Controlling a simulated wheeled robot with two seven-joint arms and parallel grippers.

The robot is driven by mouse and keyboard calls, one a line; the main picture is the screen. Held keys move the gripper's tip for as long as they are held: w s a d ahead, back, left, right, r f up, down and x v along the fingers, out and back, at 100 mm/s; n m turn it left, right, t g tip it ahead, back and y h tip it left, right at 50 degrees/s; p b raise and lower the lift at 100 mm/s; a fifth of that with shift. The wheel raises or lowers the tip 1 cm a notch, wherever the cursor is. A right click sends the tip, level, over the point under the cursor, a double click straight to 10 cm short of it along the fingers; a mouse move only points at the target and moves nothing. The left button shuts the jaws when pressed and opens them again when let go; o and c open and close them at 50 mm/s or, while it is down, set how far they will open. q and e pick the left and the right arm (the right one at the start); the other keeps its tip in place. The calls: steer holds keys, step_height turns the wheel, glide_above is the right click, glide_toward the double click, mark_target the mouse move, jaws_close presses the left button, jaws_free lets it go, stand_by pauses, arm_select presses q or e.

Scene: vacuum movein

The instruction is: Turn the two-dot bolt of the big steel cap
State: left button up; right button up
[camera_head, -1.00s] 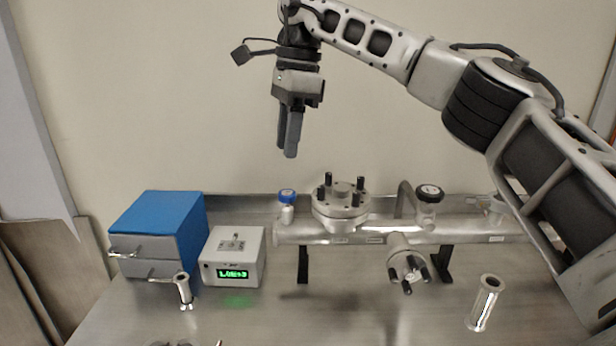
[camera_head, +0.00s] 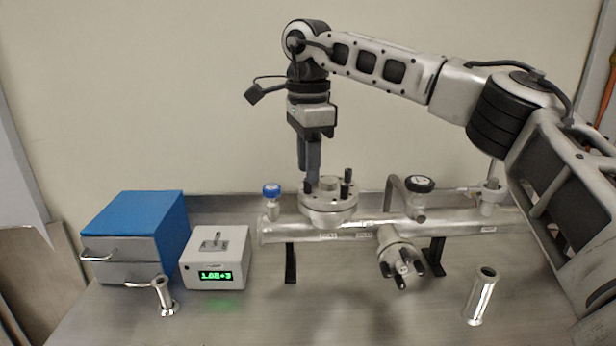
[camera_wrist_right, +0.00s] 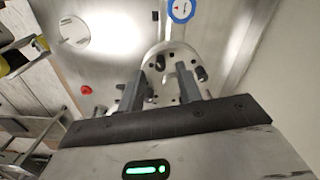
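The big steel cap (camera_head: 326,212) is a round flange on top of the horizontal pipe, with black bolts standing up from it. One black bolt (camera_head: 348,176) stands at its right rear; the dots on the bolts are too small to make out. My right gripper (camera_head: 311,182) points down over the cap's left rear, its fingertips close to the bolts there and partly covering them. In the right wrist view its two fingers (camera_wrist_right: 160,95) are apart, with the cap's disc (camera_wrist_right: 166,78) beyond them. I cannot tell whether a bolt is between them. My left gripper is out of view.
A smaller flange with black bolts (camera_head: 401,264) faces forward below the pipe (camera_head: 375,226). A blue-capped valve (camera_head: 271,192) and a black knob (camera_head: 420,184) flank the cap. A blue-topped drawer box (camera_head: 135,225) and a gauge box (camera_head: 215,258) stand left; a loose tube (camera_head: 481,295) stands right.

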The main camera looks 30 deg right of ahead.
mark_target(307, 187)
steer(key=shift+f, duration=1.2)
jaws_close()
